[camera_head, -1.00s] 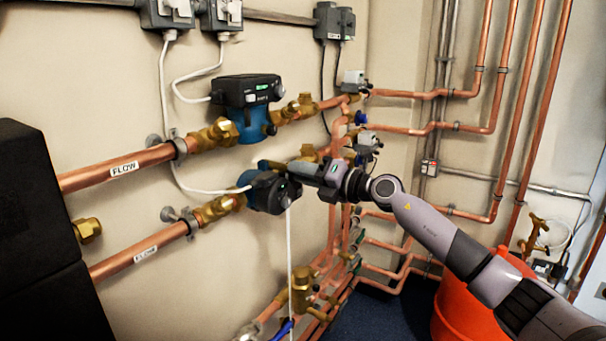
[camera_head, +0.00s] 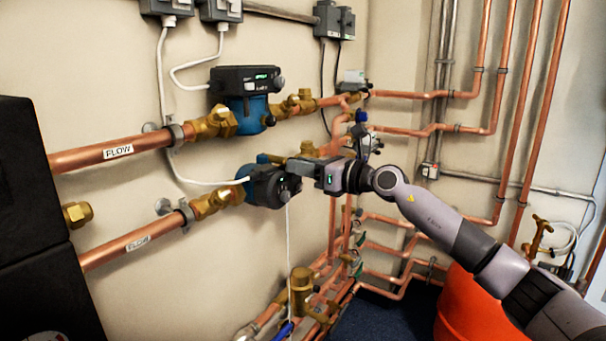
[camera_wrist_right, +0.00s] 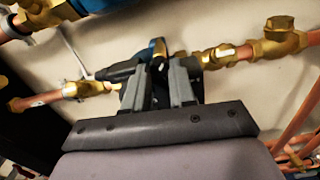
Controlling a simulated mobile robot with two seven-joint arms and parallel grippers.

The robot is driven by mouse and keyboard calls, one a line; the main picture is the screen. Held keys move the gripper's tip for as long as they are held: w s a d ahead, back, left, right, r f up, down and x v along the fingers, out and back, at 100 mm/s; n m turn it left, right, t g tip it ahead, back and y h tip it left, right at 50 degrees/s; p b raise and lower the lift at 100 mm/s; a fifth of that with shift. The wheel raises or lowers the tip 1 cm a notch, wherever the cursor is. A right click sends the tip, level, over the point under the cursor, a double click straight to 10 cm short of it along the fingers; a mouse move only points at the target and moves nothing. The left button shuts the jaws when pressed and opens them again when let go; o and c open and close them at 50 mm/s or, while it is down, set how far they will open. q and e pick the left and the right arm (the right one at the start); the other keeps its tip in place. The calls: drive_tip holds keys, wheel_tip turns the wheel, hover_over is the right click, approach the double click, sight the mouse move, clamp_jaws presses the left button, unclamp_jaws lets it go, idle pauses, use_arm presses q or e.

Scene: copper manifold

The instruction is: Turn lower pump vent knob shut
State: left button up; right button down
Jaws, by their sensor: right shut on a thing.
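The lower pump (camera_head: 264,185) is a dark and blue unit set in the lower copper flow line. Its round dark face points toward the right arm. My right gripper (camera_head: 294,172) comes in from the right and is shut at the front of this pump, on what appears to be its vent knob. The fingers hide the knob itself. In the right wrist view the two grey fingers (camera_wrist_right: 159,80) reach to the pump's front, with brass fittings on both sides. My left gripper is not in view.
The upper pump (camera_head: 245,97) with a lit display sits just above. A white cable (camera_head: 288,245) hangs below the lower pump. Copper pipes and valves (camera_head: 301,281) lie below, and an orange bin (camera_head: 466,308) stands at the lower right.

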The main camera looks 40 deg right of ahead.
drive_tip(key=n+b, duration=0.4)
drive_tip(key=n, duration=0.3)
drive_tip(key=shift+n, duration=0.4)
drive_tip(key=shift+b, duration=0.35)
drive_tip(key=c, duration=0.9)
unclamp_jaws()
drive_tip(key=shift+d, duration=0.1)
drive_tip(key=shift+b+v, duration=0.95)
drive_tip(key=shift+v, duration=2.6)
